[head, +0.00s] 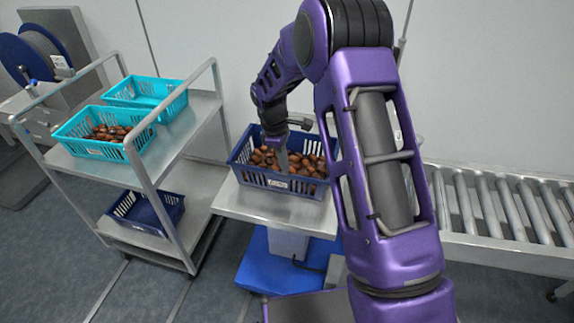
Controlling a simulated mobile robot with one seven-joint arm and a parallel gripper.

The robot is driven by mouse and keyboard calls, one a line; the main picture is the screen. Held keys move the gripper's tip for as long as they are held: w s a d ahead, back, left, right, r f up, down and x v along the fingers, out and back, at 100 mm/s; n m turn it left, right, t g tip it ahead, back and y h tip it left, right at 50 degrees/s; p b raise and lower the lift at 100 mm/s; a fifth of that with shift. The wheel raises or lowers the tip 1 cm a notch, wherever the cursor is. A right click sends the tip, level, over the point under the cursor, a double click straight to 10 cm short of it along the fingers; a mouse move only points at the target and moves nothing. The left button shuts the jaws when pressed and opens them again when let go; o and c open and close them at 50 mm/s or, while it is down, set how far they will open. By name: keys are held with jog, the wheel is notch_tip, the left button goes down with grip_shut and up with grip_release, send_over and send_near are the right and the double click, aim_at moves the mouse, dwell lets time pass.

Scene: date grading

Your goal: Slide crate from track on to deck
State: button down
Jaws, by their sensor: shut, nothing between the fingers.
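A dark blue crate (240,173) full of brown dates (307,165) sits on a flat metal deck (270,206). The roller track (490,200) runs off to the right of the deck at about the same height. My arm hides the crate's right end and the place where deck and track meet. My gripper (283,166) points down into the crate among the dates, behind its front wall. Its fingers are together with nothing between them. I cannot tell whether it touches a crate wall.
A metal trolley (180,150) stands left of the deck. Its top shelf holds a turquoise crate with dates (75,148) and another turquoise crate (120,91); a dark blue crate (125,208) sits below. A blue base (262,270) is under the deck.

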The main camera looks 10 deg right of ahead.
jog(key=shift+s+a+r+p, duration=0.1)
jog(key=shift+a+r+p, duration=0.15)
jog(key=shift+r+p, duration=0.15)
jog(key=w+a, duration=0.4)
jog(key=a, duration=0.7)
jog(key=shift+w+b, duration=0.3)
jog(key=shift+w, duration=0.05)
